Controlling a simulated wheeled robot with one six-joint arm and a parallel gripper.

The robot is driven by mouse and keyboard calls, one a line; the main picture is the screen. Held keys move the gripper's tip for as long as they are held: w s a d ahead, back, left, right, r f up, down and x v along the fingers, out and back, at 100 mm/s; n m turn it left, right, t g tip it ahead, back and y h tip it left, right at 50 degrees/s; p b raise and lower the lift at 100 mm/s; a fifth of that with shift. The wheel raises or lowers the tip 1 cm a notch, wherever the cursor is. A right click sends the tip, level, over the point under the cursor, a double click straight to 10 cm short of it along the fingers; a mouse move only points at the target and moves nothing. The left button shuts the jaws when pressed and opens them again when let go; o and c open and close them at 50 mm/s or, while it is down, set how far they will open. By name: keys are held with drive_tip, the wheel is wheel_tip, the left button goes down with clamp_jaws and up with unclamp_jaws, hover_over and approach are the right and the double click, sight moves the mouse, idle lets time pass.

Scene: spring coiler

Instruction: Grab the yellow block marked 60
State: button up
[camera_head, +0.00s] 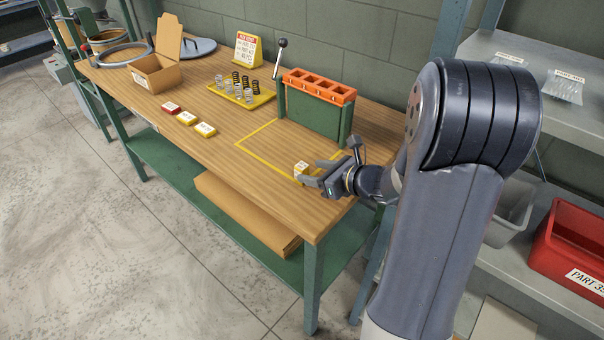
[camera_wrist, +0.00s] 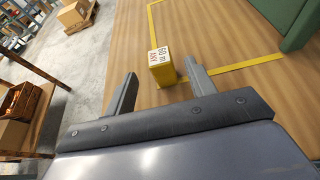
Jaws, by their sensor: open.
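The yellow block (camera_wrist: 162,75) has a white top label that reads 60 in the wrist view. It stands on the wooden bench top (camera_head: 235,130). It also shows in the head view (camera_head: 301,168), near the corner of a yellow outline at the bench's front right. My gripper (camera_head: 312,170) is open, low over the bench at the block. In the wrist view the block lies just beyond and between the two fingertips (camera_wrist: 160,82), closer to the right finger. I cannot tell whether that finger touches it.
One red block (camera_head: 171,108) and two yellow blocks (camera_head: 205,129) lie farther left along the front edge. A green stand with an orange slotted top (camera_head: 318,86) rises behind the outline. A yellow tray (camera_head: 262,99) holds several springs. A cardboard box (camera_head: 155,75) stands at far left.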

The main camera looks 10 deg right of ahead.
sight(297, 168)
drive_tip(key=shift+w+a+f, duration=0.2)
drive_tip(key=shift+w+a, duration=0.1)
drive_tip(key=shift+w, duration=0.25)
drive_tip(key=shift+x, duration=2.85)
drive_tip(key=shift+c, duration=0.2)
